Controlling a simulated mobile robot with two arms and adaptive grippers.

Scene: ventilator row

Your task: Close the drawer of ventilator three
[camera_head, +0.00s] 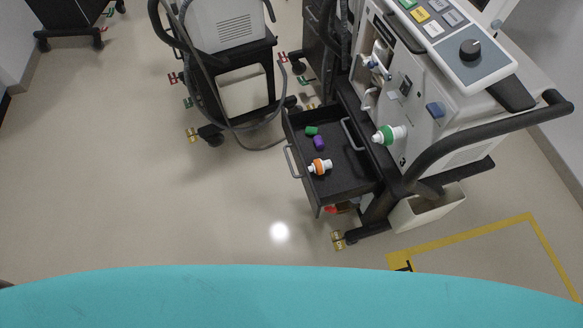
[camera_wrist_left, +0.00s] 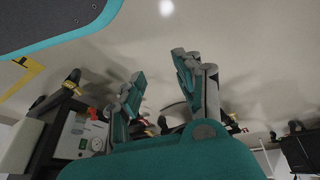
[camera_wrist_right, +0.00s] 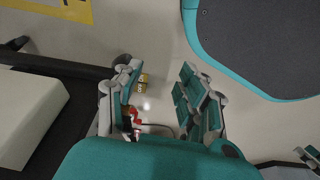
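Inside lie a green piece (camera_head: 312,131), a purple piece (camera_head: 319,143) and an orange-and-white piece (camera_head: 320,166). Neither gripper shows in the head view. My left gripper (camera_wrist_left: 162,85) is open and empty in its wrist view. My right gripper (camera_wrist_right: 158,92) is open and empty in its wrist view, over the floor.
Another ventilator cart (camera_head: 225,60) with looped hoses stands behind, left of the drawer. A white bin (camera_head: 425,208) hangs low at the near cart's side. Yellow tape (camera_head: 465,239) marks the floor. The floor (camera_head: 130,190) at left is clear. Casters with coloured brake pedals stick out.

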